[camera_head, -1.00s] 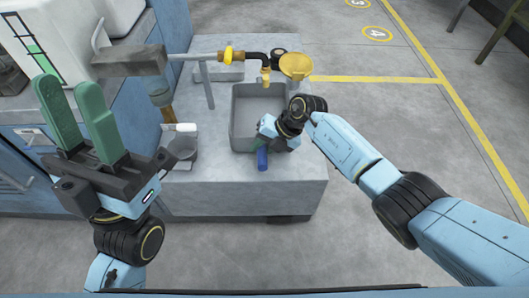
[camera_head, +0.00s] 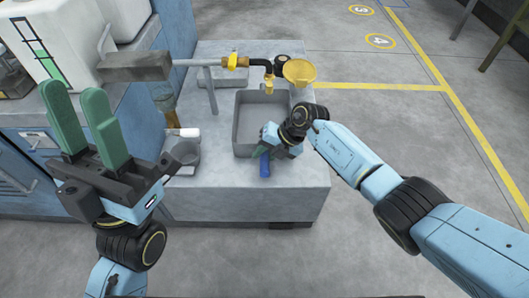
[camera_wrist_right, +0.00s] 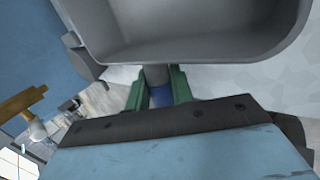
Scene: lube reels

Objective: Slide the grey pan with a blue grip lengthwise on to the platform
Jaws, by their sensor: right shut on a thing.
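The grey pan (camera_head: 243,122) is a rectangular tray on the grey platform (camera_head: 235,200), below the brass tap. Its blue grip (camera_head: 265,166) points toward me, near the platform's front. My right gripper (camera_head: 266,150) is shut on the blue grip; in the right wrist view the green fingers (camera_wrist_right: 159,92) sit on both sides of the grip (camera_wrist_right: 161,96), with the pan (camera_wrist_right: 190,45) just beyond. The right wrist hides part of the pan's near right corner. My left gripper (camera_head: 90,125) is open and empty, raised at the left, with green fingers apart.
White containers (camera_head: 50,40) are at far left.

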